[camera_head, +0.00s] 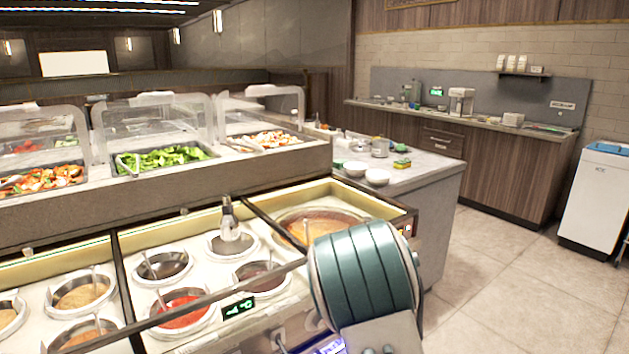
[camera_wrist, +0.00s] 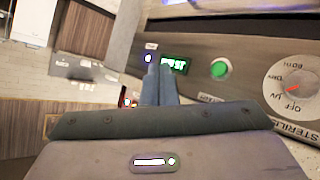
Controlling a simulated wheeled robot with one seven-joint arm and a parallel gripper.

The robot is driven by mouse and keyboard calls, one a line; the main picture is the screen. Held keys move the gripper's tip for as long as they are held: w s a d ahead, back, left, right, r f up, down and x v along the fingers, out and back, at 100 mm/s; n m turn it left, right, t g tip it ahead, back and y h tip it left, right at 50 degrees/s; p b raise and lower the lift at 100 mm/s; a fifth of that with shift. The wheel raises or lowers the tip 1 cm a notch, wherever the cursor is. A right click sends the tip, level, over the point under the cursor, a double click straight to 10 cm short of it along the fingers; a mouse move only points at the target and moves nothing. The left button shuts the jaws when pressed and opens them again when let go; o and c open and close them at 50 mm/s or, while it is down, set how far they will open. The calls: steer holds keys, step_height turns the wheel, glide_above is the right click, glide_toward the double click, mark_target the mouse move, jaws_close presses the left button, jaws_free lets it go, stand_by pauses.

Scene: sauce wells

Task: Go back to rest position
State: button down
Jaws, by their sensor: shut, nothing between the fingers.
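My gripper (camera_wrist: 159,68) shows in the wrist view with its two grey fingers together and nothing between them. The fingers point towards a dark control panel (camera_wrist: 215,95) with a lit green display, a green button and a dial. I cannot tell whether the fingertips touch the panel. In the head view my arm, with a teal band, reaches over the front right of the sauce counter, and the gripper itself is hidden there.
The sauce counter (camera_head: 215,205) holds several round wells, including one with red sauce (camera_head: 182,314). Salad trays (camera_head: 168,158) stand behind it under clear guards. White bowls (camera_head: 377,177) sit on the side counter. The tiled floor (camera_head: 500,270) at right is open, beside a white bin (camera_head: 597,200).

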steer(key=s+a+r+g+y+p, duration=0.1)
steer(key=s+r+g+p, duration=0.3)
steer(key=s+r, duration=1)
steer(key=s+a+r+m+g+y+p, duration=0.1)
steer(key=s+r+g+p, duration=0.4)
steer(key=s+r, duration=0.8)
steer(key=s+a+y+p, duration=0.1)
steer(key=s+p, duration=0.2)
steer(key=shift+s+r+y+p, duration=0.15)
steer(key=shift+r+y+p, duration=0.2)
steer(key=shift+r+y, duration=0.05)
steer(key=shift+a, duration=0.2)
stand_by(0.5)
